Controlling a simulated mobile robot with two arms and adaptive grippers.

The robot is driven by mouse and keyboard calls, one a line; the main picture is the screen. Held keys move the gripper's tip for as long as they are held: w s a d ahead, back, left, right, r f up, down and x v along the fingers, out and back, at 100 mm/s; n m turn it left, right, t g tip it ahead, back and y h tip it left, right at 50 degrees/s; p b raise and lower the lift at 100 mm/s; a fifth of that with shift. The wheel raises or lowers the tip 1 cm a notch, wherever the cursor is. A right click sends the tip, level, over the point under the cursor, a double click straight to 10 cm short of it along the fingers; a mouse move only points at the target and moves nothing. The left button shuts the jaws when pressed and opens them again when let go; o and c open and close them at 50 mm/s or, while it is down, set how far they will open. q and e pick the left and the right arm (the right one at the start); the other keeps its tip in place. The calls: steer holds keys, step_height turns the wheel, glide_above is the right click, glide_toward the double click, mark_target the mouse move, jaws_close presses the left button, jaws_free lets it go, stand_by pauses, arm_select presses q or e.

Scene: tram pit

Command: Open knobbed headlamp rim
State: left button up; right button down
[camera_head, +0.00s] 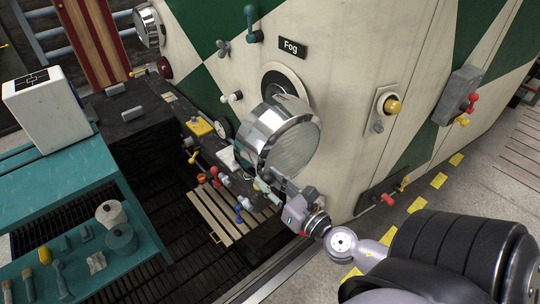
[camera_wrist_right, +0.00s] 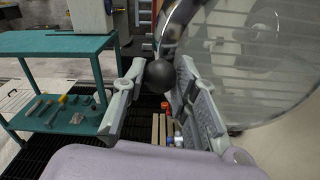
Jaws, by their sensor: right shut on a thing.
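The headlamp rim (camera_head: 262,133) is a chrome ring around a ribbed clear lens, under the "Fog" sign on the tram's front. Its lens (camera_wrist_right: 250,70) fills the upper right of the right wrist view. A dark round knob (camera_wrist_right: 158,75) sits at the rim's edge. My right gripper (camera_head: 284,188) is at the rim's lower edge, its two fingers on either side of the knob and shut on it. A round dark-edged socket (camera_head: 283,80) shows on the wall behind the rim. I cannot tell how far the rim stands from its housing. My left gripper is out of view.
A teal bench (camera_head: 60,195) with a white box (camera_head: 45,108) stands at the left. A "Fog" sign (camera_head: 292,48), a yellow button (camera_head: 392,106) and a grey switch box (camera_head: 458,95) are on the tram wall. Small coloured valves and wooden slats (camera_head: 225,215) lie below the lamp.

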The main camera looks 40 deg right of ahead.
steer(key=shift+d+r, duration=0.15)
steer(key=c, duration=1.3)
jaws_free()
steer(key=shift+d, duration=0.1)
steer(key=s, duration=1.2)
steer(key=shift+f, duration=0.2)
